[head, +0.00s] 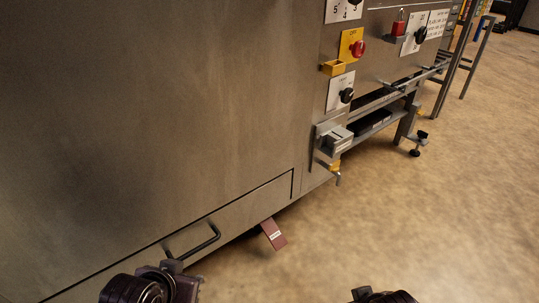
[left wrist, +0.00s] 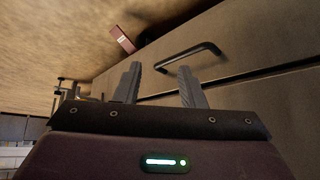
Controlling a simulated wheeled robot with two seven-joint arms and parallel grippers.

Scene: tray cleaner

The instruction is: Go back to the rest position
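My left gripper (left wrist: 158,82) shows in the left wrist view with its two fingers apart and nothing between them. In the head view my left arm comes in at the bottom, left of the middle, close to the drawer handle. My right arm shows only as a dark part at the bottom edge of the head view, and its fingers cannot be made out. The tray cleaner (head: 150,120) is a large metal cabinet filling the left and middle of the head view.
A low panel has a dark bar handle (head: 198,243), also in the left wrist view (left wrist: 190,55). A reddish pedal (head: 273,234) sticks out below it. A red switch (head: 358,48) and black knobs are on the cabinet. The brown floor (head: 420,220) at right is clear.

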